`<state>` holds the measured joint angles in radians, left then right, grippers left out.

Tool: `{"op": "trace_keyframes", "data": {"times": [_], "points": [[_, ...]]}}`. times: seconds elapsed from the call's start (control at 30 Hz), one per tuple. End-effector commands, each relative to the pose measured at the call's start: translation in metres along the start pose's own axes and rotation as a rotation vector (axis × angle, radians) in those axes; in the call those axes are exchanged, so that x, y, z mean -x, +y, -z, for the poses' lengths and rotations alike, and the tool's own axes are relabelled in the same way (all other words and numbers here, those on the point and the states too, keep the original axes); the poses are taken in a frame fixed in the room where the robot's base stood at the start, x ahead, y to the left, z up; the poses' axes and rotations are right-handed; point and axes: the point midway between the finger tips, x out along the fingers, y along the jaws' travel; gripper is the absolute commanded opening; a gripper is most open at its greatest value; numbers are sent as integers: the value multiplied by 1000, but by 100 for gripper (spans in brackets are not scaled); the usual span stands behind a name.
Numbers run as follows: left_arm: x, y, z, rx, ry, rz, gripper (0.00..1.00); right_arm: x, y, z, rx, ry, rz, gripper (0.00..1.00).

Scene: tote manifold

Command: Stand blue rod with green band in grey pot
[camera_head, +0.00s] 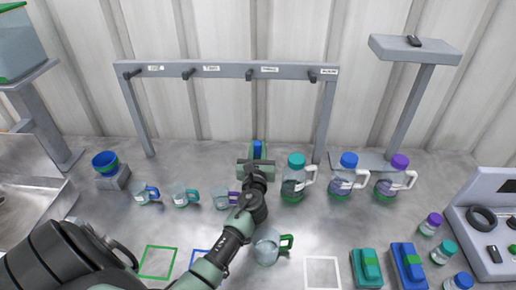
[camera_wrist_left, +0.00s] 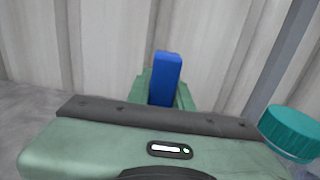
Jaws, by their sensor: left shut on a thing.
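My left gripper (camera_head: 257,161) reaches to the back middle of the bench, below the grey rack. It is shut on the blue rod (camera_head: 258,147), which stands up between the green fingers. In the left wrist view the rod (camera_wrist_left: 166,75) shows as an upright blue block; the gripper body hides its lower part, and I cannot tell its green band from the green fingers. I cannot make out a clear grey pot. My right gripper is not in view.
A grey rack (camera_head: 220,70) with pegs stands behind the gripper. Small mugs (camera_head: 183,195) stand left of my arm and jugs (camera_head: 295,186) right of it. A glass mug (camera_head: 267,247) stands close beside the forearm. Teal and blue boxes (camera_head: 408,264) lie front right.

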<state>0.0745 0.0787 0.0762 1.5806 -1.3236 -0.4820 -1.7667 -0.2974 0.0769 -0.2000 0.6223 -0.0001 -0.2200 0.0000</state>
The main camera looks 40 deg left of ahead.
Motion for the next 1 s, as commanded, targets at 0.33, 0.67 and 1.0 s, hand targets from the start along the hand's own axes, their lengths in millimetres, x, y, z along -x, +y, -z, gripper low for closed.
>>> {"op": "trace_keyframes", "data": {"times": [0.33,0.67,1.0], "points": [[0,0,2,0,0,0,43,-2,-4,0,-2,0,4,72],[7,0,0,0,0,1,43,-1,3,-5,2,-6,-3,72],[77,0,3,1,2,1,43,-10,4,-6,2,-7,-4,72]]}}
